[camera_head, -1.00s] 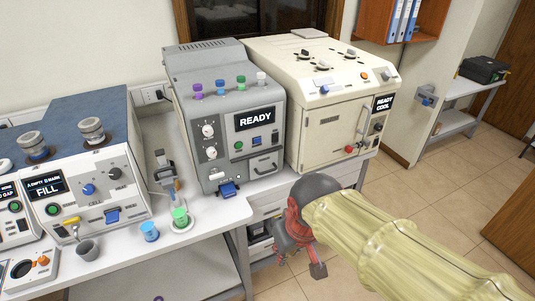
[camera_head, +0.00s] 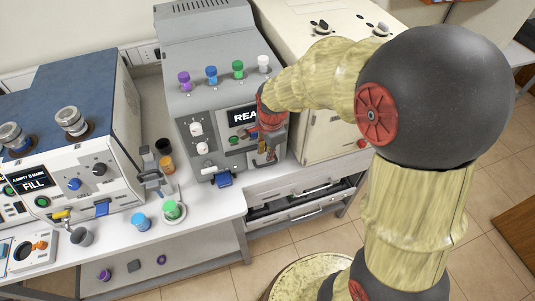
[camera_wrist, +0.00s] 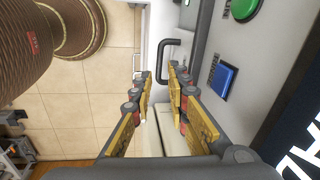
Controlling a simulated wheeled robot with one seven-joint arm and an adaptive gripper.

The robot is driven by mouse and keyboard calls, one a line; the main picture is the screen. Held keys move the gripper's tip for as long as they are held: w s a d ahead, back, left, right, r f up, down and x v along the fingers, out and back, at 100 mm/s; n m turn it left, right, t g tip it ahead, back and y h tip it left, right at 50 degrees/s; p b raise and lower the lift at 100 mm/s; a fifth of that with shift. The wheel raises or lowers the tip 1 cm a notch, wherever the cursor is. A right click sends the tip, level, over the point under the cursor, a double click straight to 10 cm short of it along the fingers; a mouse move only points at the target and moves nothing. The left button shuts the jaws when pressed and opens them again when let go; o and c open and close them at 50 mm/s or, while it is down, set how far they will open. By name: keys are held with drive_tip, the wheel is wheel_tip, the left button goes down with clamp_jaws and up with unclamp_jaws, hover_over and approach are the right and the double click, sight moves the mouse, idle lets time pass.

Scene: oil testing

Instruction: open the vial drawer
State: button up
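The grey READY machine (camera_head: 222,118) stands on the counter, and my gripper (camera_head: 268,148) is at the lower right of its front. In the wrist view a dark bar handle (camera_wrist: 168,58) sticks out from the grey front, ahead of my gripper (camera_wrist: 160,82). The two yellow-padded fingers are apart with nothing between them. The handle is just beyond the fingertips and appears untouched. In the head view my gripper hides this handle and the drawer front. I cannot read a label naming the vial drawer.
A blue button (camera_wrist: 226,80) and a green button (camera_wrist: 243,8) sit right of the handle. The cream machine (camera_head: 325,130) stands close on the right. Under-counter drawers (camera_head: 300,190) lie below.

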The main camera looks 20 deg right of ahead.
sight(266, 164)
drive_tip(key=shift+m, duration=0.7)
drive_tip(key=f, duration=0.2)
drive_tip(key=w+f, duration=0.1)
drive_tip(key=f, duration=0.2)
drive_tip(key=f+b, duration=0.1)
drive_tip(key=f, duration=0.1)
drive_tip(key=shift+w+f, duration=0.15)
drive_tip(key=shift+f, duration=0.15)
drive_tip(key=c, duration=0.4)
clamp_jaws()
